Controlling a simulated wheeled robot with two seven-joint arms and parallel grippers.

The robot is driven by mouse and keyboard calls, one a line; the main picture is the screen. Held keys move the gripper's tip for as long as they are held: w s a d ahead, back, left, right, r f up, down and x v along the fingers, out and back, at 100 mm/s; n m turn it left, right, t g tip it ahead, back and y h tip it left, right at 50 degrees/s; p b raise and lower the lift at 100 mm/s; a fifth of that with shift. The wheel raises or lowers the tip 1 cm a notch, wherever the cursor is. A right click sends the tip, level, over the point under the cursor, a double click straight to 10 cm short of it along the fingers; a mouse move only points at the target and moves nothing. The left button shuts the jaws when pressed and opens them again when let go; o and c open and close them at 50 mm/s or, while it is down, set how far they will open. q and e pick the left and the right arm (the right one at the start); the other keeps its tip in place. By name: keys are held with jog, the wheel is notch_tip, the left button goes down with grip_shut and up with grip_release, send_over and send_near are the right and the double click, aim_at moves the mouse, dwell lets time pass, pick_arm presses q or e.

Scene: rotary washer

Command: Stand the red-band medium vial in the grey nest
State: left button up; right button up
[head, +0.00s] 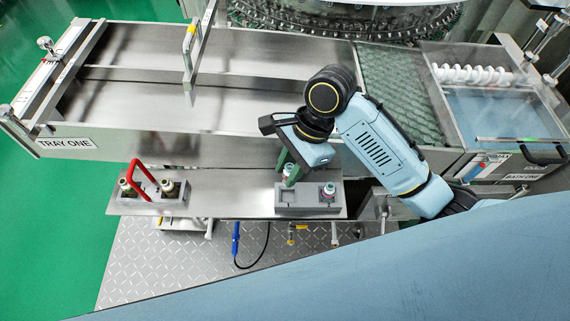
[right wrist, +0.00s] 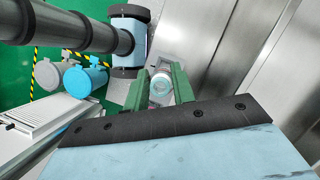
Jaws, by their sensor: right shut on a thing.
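My right gripper (head: 287,168) has green fingers and points down over the left part of the grey nest block (head: 307,208). It is shut on a small pale vial (head: 287,172) with a reddish mark, partly hidden by a finger. In the right wrist view the vial's round pale top (right wrist: 160,88) shows between the two fingers. I cannot tell whether its base touches the nest. A second vial (head: 328,190), with a pale top and a reddish band, stands upright in the right part of the block. My left gripper is not in view.
A grey carrier (head: 150,208) with a red handle (head: 142,178) and brownish vials stands at the left of the steel shelf (head: 230,195). The shelf between carrier and nest is clear. The steel tray bench (head: 130,90) rises behind.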

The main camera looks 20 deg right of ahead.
jog(key=shift+f, duration=0.95)
notch_tip(320, 180, down, 2)
jog(key=b, duration=0.4)
jog(key=shift+f, duration=1.35)
jog(key=shift+r+p, duration=0.45)
jog(key=shift+p, duration=0.75)
jog(key=shift+a+p, duration=0.1)
jog(key=shift+p, duration=0.7)
jog(key=shift+f, duration=1.25)
